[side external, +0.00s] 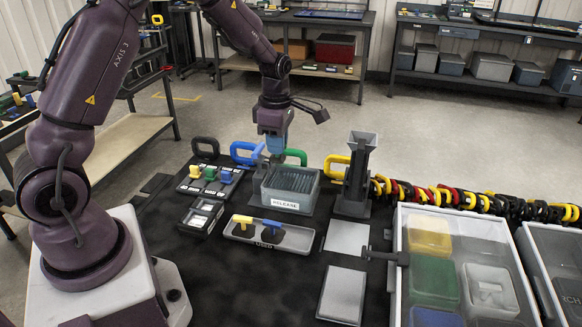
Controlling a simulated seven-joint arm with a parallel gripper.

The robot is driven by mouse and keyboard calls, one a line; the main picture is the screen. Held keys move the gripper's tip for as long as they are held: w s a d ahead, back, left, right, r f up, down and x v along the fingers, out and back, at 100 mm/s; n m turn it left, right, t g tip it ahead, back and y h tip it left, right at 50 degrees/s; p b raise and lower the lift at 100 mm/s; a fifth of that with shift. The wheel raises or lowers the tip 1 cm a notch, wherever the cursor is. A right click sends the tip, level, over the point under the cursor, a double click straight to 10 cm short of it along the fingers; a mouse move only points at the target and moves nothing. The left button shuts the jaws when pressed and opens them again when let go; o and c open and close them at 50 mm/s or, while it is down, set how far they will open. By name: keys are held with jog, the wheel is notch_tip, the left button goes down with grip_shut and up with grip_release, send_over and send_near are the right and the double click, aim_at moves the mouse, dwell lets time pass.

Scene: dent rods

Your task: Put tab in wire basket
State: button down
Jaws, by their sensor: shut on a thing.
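My gripper (270,152) points down just above the back of a grey box (290,206) labelled RELEASE, with dark ribs inside. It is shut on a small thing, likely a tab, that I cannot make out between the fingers. Yellow (195,171), green (210,173) and blue (226,178) tabs stand in a rack left of the box. A tray (262,242) in front holds two dark pieces with a yellow tab (242,219) and a blue tab (271,224). I cannot tell for sure which container is the wire basket.
A dark grey funnel-topped stand (355,175) rises right of the box. A small grey box (202,216) sits at left. Two flat grey plates (343,293) lie in front. A clear-lidded case (398,270) fills the right.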

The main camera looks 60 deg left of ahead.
jog(key=w+f, duration=0.1)
jog(key=f, duration=0.1)
jog(key=w+a+f, duration=0.1)
jog(key=w+f, duration=0.2)
jog(key=f, duration=0.1)
jog(key=shift+w+a, duration=0.2)
jog(key=shift+a, duration=0.05)
jog(key=shift+f, duration=1.4)
jog(key=shift+f, duration=0.15)
jog(key=c, duration=1.2)
grip_release()
jog(key=shift+o, duration=0.2)
